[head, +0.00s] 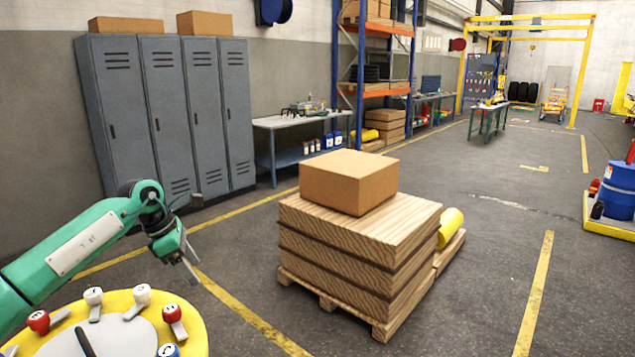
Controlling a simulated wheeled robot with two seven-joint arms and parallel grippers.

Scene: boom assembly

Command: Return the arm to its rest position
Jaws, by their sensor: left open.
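My left arm (75,250), green with dark joints, reaches in from the left edge. Its gripper (190,268) is open and empty, pointing down over the floor just beyond a round yellow-rimmed tray (190,318). Around the tray's rim stand several small pieces with red, white and blue tops, such as a red-topped one (172,313) and a white-topped one (94,297). The gripper is apart from them. The tray is cut off by the bottom edge. My right gripper is not in view.
A pallet (330,302) with stacked wooden boards and a cardboard box (349,182) stands ahead, right of the gripper. Grey lockers (165,115) and a workbench (290,123) line the wall. A blue drum (618,190) stands at far right.

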